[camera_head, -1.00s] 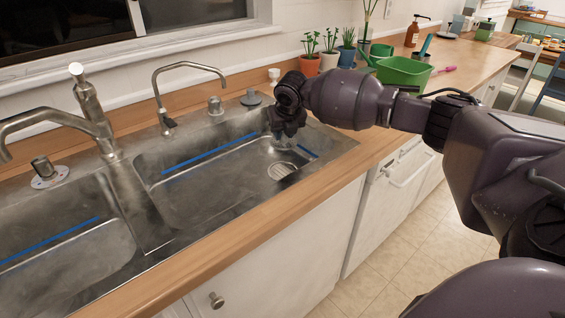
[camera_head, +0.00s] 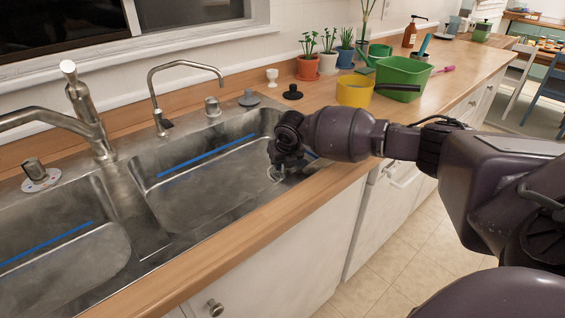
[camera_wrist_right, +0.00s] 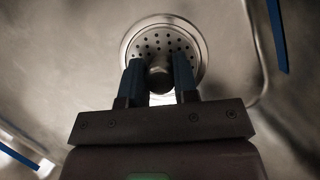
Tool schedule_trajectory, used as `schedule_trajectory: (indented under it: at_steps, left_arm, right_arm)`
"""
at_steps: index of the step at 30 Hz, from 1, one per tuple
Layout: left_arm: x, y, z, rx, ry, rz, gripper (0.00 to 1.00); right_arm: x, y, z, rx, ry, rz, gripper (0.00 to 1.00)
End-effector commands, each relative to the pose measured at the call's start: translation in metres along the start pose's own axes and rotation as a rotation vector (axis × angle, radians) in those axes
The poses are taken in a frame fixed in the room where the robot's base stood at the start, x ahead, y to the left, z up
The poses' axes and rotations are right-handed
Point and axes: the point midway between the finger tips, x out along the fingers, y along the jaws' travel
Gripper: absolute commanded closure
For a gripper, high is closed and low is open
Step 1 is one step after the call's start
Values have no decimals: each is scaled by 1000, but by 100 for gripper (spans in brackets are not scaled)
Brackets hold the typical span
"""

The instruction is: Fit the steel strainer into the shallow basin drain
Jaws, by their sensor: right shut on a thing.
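The steel strainer (camera_wrist_right: 148,42) shows in the right wrist view as a round perforated disc with a knob (camera_wrist_right: 160,80) at its middle. My right gripper (camera_wrist_right: 157,82) is shut on this knob between blue fingertips. A bright metal ring surrounds the disc; I cannot tell whether the strainer is fully seated. In the head view my right gripper (camera_head: 280,167) is low in the right-hand basin (camera_head: 205,190), at its right end over the drain (camera_head: 274,175). The gripper hides most of the drain and the strainer there. My left gripper is not in view.
A second basin (camera_head: 70,255) lies to the left. Faucets (camera_head: 82,105) and a thin tap (camera_head: 155,95) stand behind the basins. A black stopper (camera_head: 293,91), a yellow pot (camera_head: 354,90) and a green tub (camera_head: 404,72) are on the counter to the right.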

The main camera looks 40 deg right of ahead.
Motion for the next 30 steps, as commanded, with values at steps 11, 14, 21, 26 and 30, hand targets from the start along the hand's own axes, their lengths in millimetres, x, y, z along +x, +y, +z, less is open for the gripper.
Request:
schedule_trajectory:
  at_steps: [11, 14, 21, 26, 30]
  left_arm:
    - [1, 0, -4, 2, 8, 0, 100]
    - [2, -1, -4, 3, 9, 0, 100]
    - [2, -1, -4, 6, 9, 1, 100]
    - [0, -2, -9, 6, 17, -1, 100]
    - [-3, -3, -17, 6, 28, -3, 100]
  right_arm:
    - [2, 0, -1, 0, -1, 0, 59]
    - [2, 0, -1, 0, -1, 0, 47]
    - [1, 0, 0, 0, -1, 0, 47]
    - [-10, 0, 2, -1, -5, 1, 47]
    - [-34, -1, 3, -1, -8, 1, 47]
